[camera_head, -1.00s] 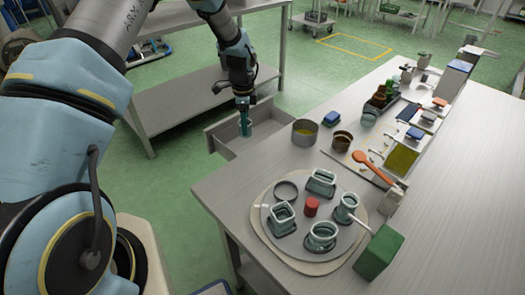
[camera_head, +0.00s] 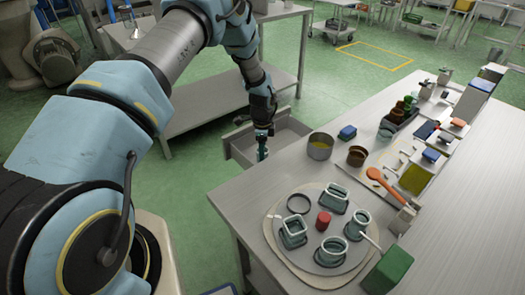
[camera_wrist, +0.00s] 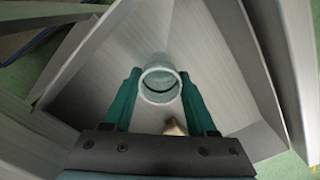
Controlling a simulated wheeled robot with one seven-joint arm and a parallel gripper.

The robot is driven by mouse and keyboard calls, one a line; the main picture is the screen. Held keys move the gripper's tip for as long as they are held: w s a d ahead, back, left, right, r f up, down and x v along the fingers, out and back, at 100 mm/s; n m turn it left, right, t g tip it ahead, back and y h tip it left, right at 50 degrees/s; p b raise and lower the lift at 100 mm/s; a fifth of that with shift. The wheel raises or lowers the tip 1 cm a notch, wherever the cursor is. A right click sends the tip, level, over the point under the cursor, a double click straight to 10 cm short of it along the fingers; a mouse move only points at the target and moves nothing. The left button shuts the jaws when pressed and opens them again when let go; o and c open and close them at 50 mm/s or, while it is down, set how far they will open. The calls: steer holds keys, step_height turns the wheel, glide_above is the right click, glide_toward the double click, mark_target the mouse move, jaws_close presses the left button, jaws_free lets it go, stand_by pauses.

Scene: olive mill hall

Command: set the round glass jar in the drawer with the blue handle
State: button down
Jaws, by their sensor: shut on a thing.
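My gripper (camera_head: 262,150) points down into the open drawer (camera_head: 285,141) at the far-left edge of the table. In the wrist view, its two teal fingers (camera_wrist: 160,92) are shut on the round glass jar (camera_wrist: 160,70), one finger on each side. The jar's open mouth faces the wrist camera, and the drawer's grey walls (camera_wrist: 100,55) surround it. I cannot tell whether the jar touches the drawer floor. In the head view the jar is mostly hidden at the fingertips. The drawer's handle colour cannot be made out.
A round tray (camera_head: 283,248) with several glass jars and a red cylinder (camera_head: 323,220) lies on the table. A metal pot (camera_head: 320,145) stands close to the drawer.

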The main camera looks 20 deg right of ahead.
steer(key=shift+c, duration=1)
jaws_free()
step_height(320, 180, up, 12)
steer(key=b, duration=0.3)
steer(key=w+a+r+n, duration=0.2)
steer(key=a+r+n, duration=0.45)
steer(key=a, duration=0.45)
steer(key=s+a+r+n, duration=0.3)
steer(key=s+a+n, duration=0.1)
steer(key=a, duration=0.4)
steer(key=s+a+r+n+t, duration=0.1)
steer(key=s+a+r+n, duration=0.2)
steer(key=s+a+n, duration=0.2)
steer(key=s+a+r+n, duration=0.4)
steer(key=a+n, duration=0.3)
steer(key=a, duration=0.6)
steer(key=shift+s+t, duration=0.3)
steer(key=shift+s, duration=0.4)
